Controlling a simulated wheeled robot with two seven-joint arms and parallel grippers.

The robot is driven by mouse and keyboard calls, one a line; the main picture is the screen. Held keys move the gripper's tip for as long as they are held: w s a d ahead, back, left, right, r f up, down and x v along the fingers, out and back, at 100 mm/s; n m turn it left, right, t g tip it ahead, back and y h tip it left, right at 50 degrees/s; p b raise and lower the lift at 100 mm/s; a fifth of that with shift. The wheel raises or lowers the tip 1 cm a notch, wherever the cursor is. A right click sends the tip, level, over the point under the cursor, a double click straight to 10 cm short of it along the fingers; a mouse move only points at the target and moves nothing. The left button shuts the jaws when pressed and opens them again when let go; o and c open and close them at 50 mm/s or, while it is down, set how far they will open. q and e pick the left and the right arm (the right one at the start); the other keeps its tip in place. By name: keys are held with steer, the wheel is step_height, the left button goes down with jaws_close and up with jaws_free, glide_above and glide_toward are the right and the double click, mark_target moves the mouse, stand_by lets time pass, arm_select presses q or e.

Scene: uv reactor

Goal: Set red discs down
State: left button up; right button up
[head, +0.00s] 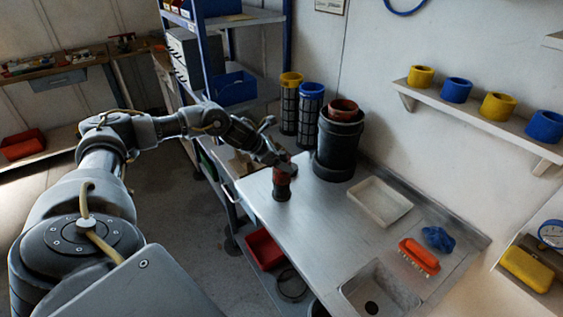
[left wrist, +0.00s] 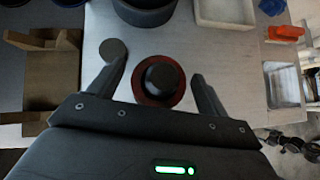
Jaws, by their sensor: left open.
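A dark, reddish upright piece (head: 282,184) stands on the metal bench top near its left edge. In the left wrist view a red disc (left wrist: 158,97) with a black round knob (left wrist: 159,77) lies between my fingers. My left gripper (head: 277,163) is open around it, with a finger on each side and gaps showing. Whether the piece is one disc or a stack I cannot tell. Another red-brown round piece (head: 343,108) sits in the top of a large black vessel (head: 339,149) behind. My right gripper is not in view.
A blue-topped black mesh cylinder (head: 310,112) and a yellow-topped one (head: 290,105) stand behind the gripper. A pale tray (head: 380,202), red brush (head: 418,256) and sink (head: 380,292) lie to the right. The bench middle is clear. A flat grey disc (left wrist: 113,51) lies beside the left finger.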

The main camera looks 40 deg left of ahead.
arm_select(q)
steer(key=shift+x, duration=1.15)
steer(key=shift+a+r, duration=0.1)
steer(key=c, duration=1.1)
